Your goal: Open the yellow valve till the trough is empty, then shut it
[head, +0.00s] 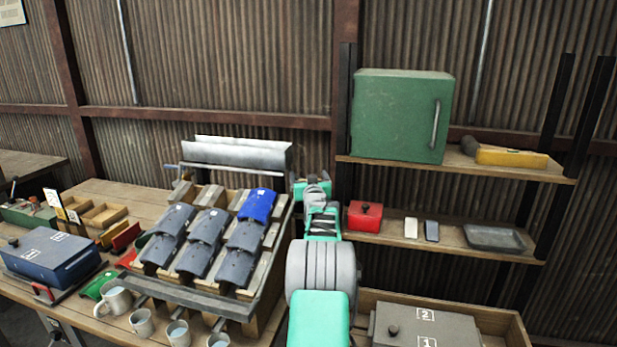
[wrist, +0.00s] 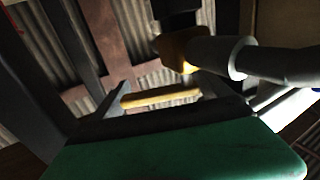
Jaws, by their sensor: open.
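A grey metal trough (head: 237,155) stands behind the sloped rack of tiles in the head view. Its inside and any water in it cannot be made out. In the wrist view a yellow bar (wrist: 160,98), which looks like the valve's handle, lies across the space between my fingers. A brass-coloured fitting (wrist: 183,50) on a grey pipe shows beyond it. My gripper (head: 312,186) is at the right end of the trough; in the wrist view my gripper (wrist: 165,92) is open. Whether a finger touches the bar cannot be told. My arm hides the valve in the head view.
Blue and grey tiles (head: 208,226) lie on the rack, with a grey gutter (head: 180,294) along its front. Several mugs (head: 142,322) stand below. To the right are shelves with a green cabinet (head: 400,115) and a red box (head: 364,216).

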